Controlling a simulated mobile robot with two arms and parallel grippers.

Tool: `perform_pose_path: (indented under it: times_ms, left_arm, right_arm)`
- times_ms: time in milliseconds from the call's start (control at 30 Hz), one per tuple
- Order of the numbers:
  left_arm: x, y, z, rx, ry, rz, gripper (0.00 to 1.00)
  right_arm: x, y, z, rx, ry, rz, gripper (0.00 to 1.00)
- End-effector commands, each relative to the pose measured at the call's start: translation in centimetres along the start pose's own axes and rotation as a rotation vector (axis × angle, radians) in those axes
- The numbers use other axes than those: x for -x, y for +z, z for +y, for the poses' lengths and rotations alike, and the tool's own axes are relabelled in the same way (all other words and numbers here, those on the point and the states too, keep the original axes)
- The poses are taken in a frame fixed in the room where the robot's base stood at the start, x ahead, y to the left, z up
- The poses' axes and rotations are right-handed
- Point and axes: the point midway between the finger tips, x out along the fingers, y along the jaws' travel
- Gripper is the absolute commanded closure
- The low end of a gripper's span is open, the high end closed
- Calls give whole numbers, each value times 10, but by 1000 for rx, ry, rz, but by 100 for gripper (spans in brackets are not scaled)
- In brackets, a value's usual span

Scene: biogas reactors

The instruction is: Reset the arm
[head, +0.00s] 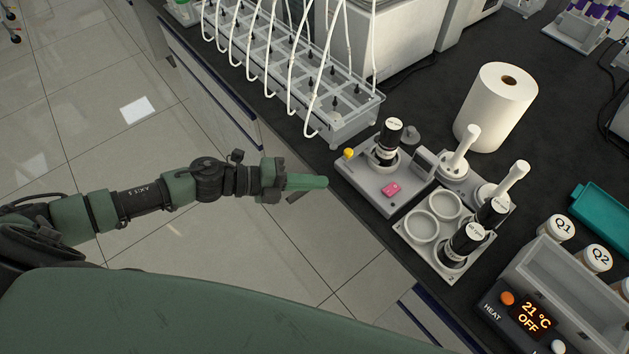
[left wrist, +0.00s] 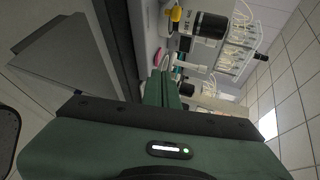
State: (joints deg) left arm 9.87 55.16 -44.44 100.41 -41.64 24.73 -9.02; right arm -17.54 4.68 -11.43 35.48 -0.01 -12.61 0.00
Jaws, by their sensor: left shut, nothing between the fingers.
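My left arm comes in from the left in the head view, stretched out over the floor beside the bench. Its green gripper (head: 308,182) is shut and empty, with the fingertips just short of the bench edge. In the left wrist view the closed green fingers (left wrist: 162,88) point toward the bench equipment and touch nothing. My right gripper does not show in either view.
Near my left gripper on the dark bench stand a grey device (head: 378,192) holding a black bottle (head: 387,141) and a rack (head: 407,245). A tubed reactor tray (head: 345,128), paper roll (head: 495,108) and heater (head: 530,315) stand around. The floor (head: 130,150) is clear.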

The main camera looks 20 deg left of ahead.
Motion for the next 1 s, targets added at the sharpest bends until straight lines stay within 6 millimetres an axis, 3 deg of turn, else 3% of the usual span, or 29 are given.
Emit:
perform_pose_path:
  times_ms: [333, 467, 567, 633, 733, 867, 1000]
  left_arm:
    - [-1, 1, 2, 6, -1, -5, 100]
    - [-6, 22, 23, 107, -10, -91, 100]
    - [-10, 55, 67, 293, -21, -245, 100]
    - [-7, 75, 114, 462, -20, -378, 100]
    - [4, 86, 188, 700, -7, -559, 100]
    - [25, 67, 284, 985, 36, -763, 100]
    - [48, 16, 376, 1256, 103, -951, 100]
  right_arm:
    - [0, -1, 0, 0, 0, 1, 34]
    - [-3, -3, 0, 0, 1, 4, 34]
    - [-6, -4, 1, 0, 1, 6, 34]
    - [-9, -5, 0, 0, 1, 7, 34]
    - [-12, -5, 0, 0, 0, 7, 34]
    - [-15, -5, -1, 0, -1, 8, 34]
    - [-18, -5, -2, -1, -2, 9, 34]
